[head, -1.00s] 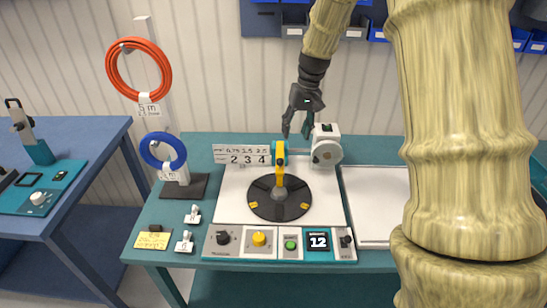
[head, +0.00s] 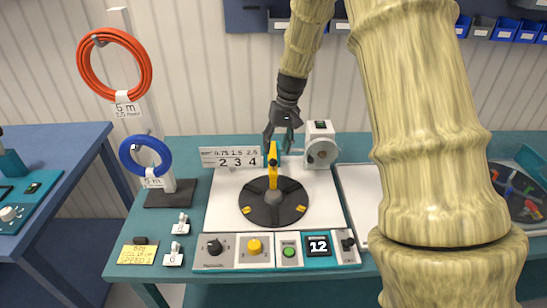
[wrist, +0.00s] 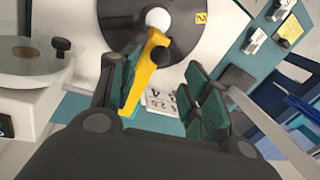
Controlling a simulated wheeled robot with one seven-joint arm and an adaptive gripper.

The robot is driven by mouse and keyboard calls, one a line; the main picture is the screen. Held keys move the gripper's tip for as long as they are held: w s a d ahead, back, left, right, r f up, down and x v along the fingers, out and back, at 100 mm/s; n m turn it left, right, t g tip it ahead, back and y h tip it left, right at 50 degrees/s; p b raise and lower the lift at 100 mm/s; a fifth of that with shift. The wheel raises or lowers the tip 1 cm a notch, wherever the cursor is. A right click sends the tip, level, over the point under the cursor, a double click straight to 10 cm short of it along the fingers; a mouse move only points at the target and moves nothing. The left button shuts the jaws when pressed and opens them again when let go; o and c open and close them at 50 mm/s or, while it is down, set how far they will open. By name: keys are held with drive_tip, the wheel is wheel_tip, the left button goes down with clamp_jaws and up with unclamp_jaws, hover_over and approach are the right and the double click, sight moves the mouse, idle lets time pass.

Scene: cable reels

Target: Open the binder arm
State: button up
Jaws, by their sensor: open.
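The binder arm (head: 273,166) is a yellow bar standing up over a round black reel disc (head: 262,211) on the bench's white panel. In the wrist view the yellow arm (wrist: 144,82) slants from near the white hub ball, with a dark knob on it. My gripper (head: 281,140) is just above and behind the top of the arm. In the wrist view my gripper (wrist: 165,85) is open, its two green-padded fingers apart. The yellow arm appears between them, close to the left finger. I cannot tell whether they touch.
A white motor-like unit (head: 320,147) stands right of my gripper. A number plate (head: 232,158) stands to the left. Orange (head: 115,92) and blue coils hang at left.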

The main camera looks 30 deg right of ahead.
drive_tip(key=shift+a+f+p, duration=0.15)
drive_tip(key=shift+f+p, duration=0.1)
drive_tip(key=shift+f, duration=0.75)
drive_tip(key=shift+a+f+p, duration=0.2)
drive_tip(key=shift+f, duration=0.75)
drive_tip(key=shift+a+f+p, duration=0.15)
drive_tip(key=shift+f+p, duration=0.1)
drive_tip(key=shift+f, duration=0.75)
drive_tip(key=shift+c, duration=0.3)
clamp_jaws()
